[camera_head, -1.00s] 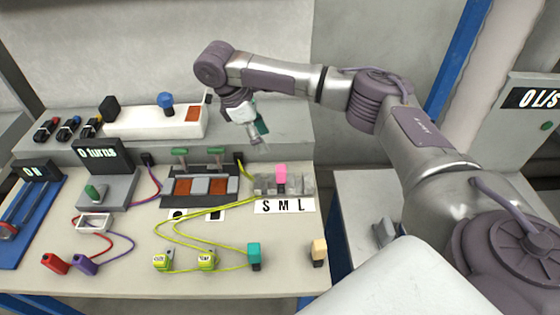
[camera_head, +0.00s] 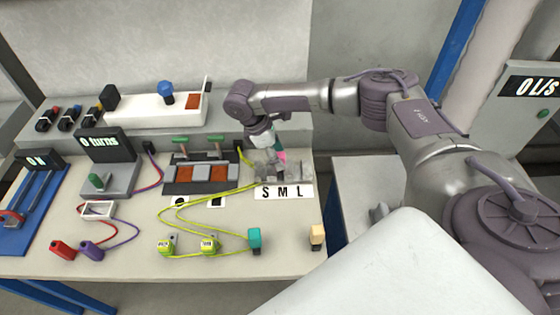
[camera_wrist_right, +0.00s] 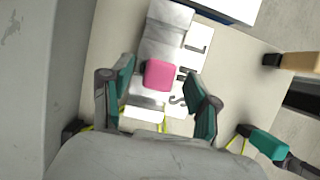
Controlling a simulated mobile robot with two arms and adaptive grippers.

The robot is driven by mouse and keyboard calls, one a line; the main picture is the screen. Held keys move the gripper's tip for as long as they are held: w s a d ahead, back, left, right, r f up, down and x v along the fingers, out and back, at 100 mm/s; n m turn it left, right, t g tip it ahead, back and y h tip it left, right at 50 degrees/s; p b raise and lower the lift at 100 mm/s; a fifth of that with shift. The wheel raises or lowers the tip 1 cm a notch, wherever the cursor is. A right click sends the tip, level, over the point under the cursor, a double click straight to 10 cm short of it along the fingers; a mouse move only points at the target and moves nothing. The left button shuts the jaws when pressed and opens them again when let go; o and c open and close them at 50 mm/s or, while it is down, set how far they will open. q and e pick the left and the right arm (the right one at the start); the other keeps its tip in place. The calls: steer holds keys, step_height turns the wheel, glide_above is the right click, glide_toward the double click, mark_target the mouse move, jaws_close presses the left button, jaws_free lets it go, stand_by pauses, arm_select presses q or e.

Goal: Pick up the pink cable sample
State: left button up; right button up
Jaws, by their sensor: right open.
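The pink cable sample (camera_wrist_right: 159,75) stands in the grey holder (camera_wrist_right: 166,38) beside the S M L label (camera_head: 284,192). In the head view only a bit of its pink (camera_head: 282,156) shows, beside my right gripper. My right gripper (camera_wrist_right: 160,88) is open, with its teal fingers on either side of the pink sample in the right wrist view. Whether the fingers touch it cannot be told. In the head view my right gripper (camera_head: 275,156) points down over the holder and partly hides it. My left gripper is not in view.
A teal plug (camera_head: 254,237) and a beige block (camera_head: 317,236) stand near the table's front right. Yellow cables run to two yellow-green plugs (camera_head: 167,245). A grey block with orange panels (camera_head: 200,175) stands left of the holder. A raised grey ledge lies behind.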

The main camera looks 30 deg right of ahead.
steer(key=shift+x, duration=0.9)
steer(key=shift+r, duration=0.1)
steer(key=shift+c, duration=0.6)
steer(key=c, duration=0.3)
jaws_close()
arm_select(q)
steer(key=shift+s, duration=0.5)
arm_select(e)
steer(key=shift+w+r, duration=0.1)
steer(key=shift+r, duration=0.05)
